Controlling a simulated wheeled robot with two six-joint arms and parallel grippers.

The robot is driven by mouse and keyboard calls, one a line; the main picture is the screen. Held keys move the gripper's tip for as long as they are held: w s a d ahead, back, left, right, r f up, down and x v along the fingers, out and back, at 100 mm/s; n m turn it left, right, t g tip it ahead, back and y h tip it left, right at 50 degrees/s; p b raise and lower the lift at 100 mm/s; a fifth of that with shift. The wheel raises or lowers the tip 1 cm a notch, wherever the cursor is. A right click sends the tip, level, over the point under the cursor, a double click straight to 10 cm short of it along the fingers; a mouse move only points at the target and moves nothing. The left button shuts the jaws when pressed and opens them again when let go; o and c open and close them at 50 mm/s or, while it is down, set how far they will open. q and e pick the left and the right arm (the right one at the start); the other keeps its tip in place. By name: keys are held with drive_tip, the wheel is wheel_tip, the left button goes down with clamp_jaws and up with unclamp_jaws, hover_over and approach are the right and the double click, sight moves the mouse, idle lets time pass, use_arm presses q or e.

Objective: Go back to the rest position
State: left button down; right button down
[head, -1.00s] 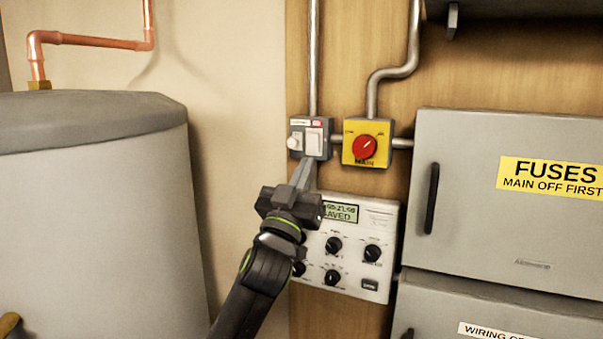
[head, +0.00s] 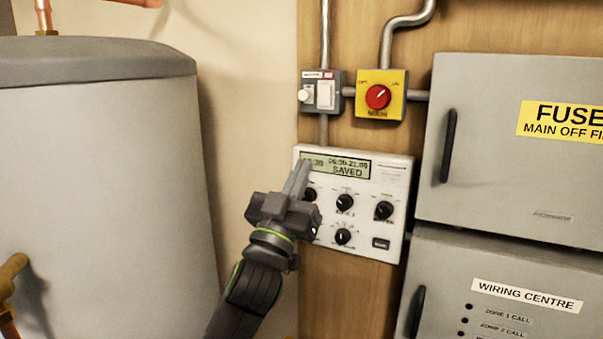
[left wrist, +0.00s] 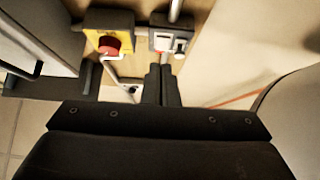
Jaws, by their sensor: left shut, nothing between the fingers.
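My left gripper (head: 298,178) is shut and empty. In the head view its fingers point up in front of the left part of the white programmer panel (head: 400,166), covering part of its display and a knob. I cannot tell whether the fingertips touch the panel. The display (head: 347,167) reads "SAVED". In the left wrist view the shut fingers (left wrist: 160,72) show at the middle, below the grey switch box (left wrist: 172,40). My right gripper is in neither view.
A yellow box with a red rotary switch (head: 381,95) and the switch box (head: 322,92) are above the panel. Grey fuse (head: 490,180) and wiring centre (head: 500,255) cabinets stand at the right. A large grey cylinder (head: 100,190) with copper pipes fills the left.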

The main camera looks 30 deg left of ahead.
use_arm(q)
drive_tip(key=shift+s, duration=0.1)
drive_tip(key=s+a+f+n+g+y, duration=0.15)
drive_tip(key=f+g, duration=0.25)
drive_tip(key=f, duration=0.6)
drive_tip(key=s+a+f+g, duration=0.2)
drive_tip(key=f+g, duration=0.1)
drive_tip(key=f, duration=0.6)
drive_tip(key=s+a+f+g+y, duration=0.15)
drive_tip(key=f+g, duration=0.25)
drive_tip(key=f, duration=0.6)
drive_tip(key=s+d+f+m+g+h, duration=0.1)
drive_tip(key=s+f+g, duration=0.5)
drive_tip(key=s+f, duration=0.55)
drive_tip(key=s+d+f+g+h, duration=0.15)
drive_tip(key=s+f+g, duration=0.5)
drive_tip(key=s, duration=0.85)
drive_tip(key=s+d+f+x, duration=0.1)
drive_tip(key=s+x, duration=0.2)
drive_tip(key=x, duration=1)
drive_tip(key=s+d+x, duration=0.1)
drive_tip(key=s+x, duration=0.1)
drive_tip(key=x, duration=1.1)
drive_tip(key=s+d+f+g, duration=0.1)
drive_tip(key=s+f, duration=1.4)
drive_tip(key=f, duration=0.1)
drive_tip(key=shift+d+h, duration=0.25)
drive_tip(key=shift+h, duration=0.2)
